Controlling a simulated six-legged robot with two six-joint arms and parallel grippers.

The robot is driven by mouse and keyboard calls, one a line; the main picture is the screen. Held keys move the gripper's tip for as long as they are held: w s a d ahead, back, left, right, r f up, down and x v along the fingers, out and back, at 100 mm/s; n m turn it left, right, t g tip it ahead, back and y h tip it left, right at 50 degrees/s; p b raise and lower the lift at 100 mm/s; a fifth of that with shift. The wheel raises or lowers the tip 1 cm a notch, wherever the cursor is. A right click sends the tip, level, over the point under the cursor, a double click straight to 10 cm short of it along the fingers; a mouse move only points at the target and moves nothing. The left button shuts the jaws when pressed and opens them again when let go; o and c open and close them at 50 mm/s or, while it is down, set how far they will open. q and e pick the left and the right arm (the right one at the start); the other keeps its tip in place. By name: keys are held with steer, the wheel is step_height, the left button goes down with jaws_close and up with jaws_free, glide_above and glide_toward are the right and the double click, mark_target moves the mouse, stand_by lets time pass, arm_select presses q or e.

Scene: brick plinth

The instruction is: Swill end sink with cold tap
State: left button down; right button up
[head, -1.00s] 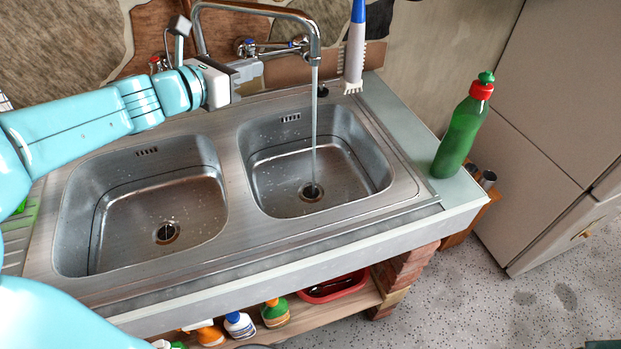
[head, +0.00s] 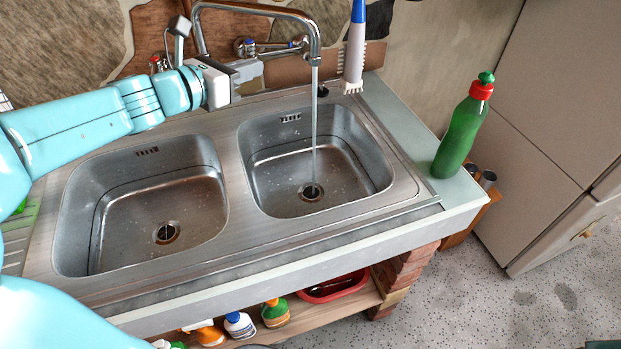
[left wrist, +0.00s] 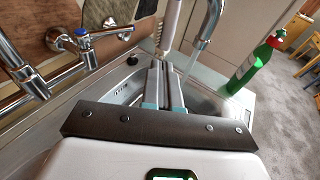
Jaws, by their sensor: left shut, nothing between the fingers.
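The end sink (head: 262,190) is the right-hand steel basin. A thin stream of water (head: 314,130) falls from the swivel spout (head: 316,45) into it, close to its drain (head: 311,191). The blue-marked cold tap (head: 298,41) sits on the wall mixer behind the basins; it also shows in the left wrist view (left wrist: 81,33). My left gripper (head: 255,73) is shut and empty, just below and in front of the mixer, apart from the tap as far as I can tell. In the left wrist view its fingers (left wrist: 162,80) lie side by side over the basin. My right gripper is not in view.
The left basin (head: 130,215) is empty of objects. A blue and white brush (head: 354,50) stands behind the right corner. A green bottle (head: 459,135) stands on the right ledge. Several bottles and a red tray (head: 335,287) are on the shelf below.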

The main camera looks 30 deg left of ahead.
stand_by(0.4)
arm_select(q)
steer(key=c, duration=1.1)
jaws_free()
steer(key=m+p, duration=1)
steer(key=m, duration=0.6)
glide_toward(279, 45)
steer(key=shift+t, duration=0.3)
steer(key=w+p, duration=0.1)
steer(key=w, duration=0.3)
steer(key=w+d+f+p, duration=0.1)
steer(key=w+p, duration=0.1)
steer(key=w, duration=0.2)
steer(key=w+f+p, duration=0.1)
steer(key=w+p, duration=0.1)
steer(key=w, duration=0.2)
steer(key=shift+d+f, duration=0.15)
steer(key=shift+d, duration=0.15)
